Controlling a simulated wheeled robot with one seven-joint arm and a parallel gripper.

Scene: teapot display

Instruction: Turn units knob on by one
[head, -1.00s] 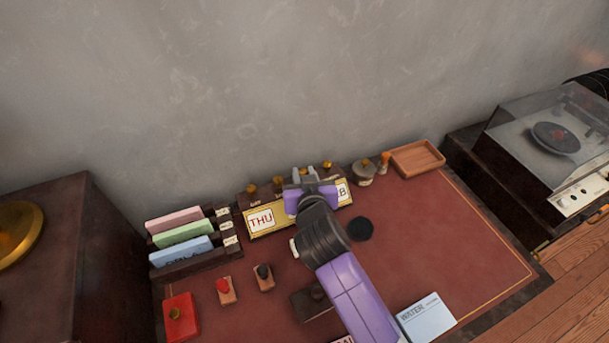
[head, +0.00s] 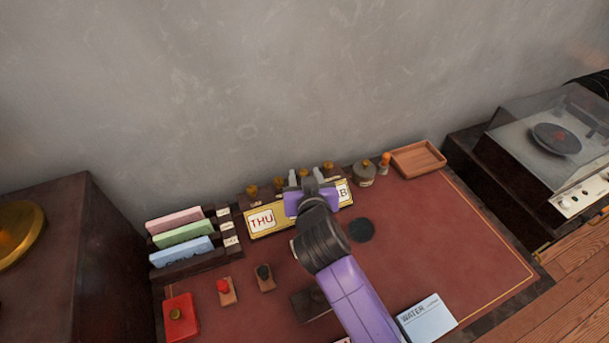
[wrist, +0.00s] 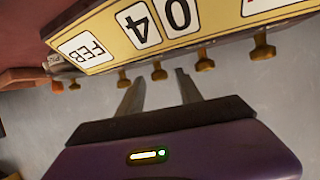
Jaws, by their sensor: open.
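The calendar (head: 267,220) is a yellow-faced block at the back of the desk. The units knob (wrist: 158,70), behind the 4 card, shows between the finger lines in the wrist view. My gripper (head: 304,176) is over the calendar's middle, hiding the number cards in the head view. Its fingers are open and empty, one on each side of the units knob in the picture (wrist: 160,91); contact cannot be told.
The day knob (head: 251,190) and tens knob (wrist: 203,61) stand to one side, the month knob (wrist: 123,79) to the other. A card rack (head: 190,262) is left of the calendar. A round pot (head: 364,174) and wooden tray (head: 418,158) are right.

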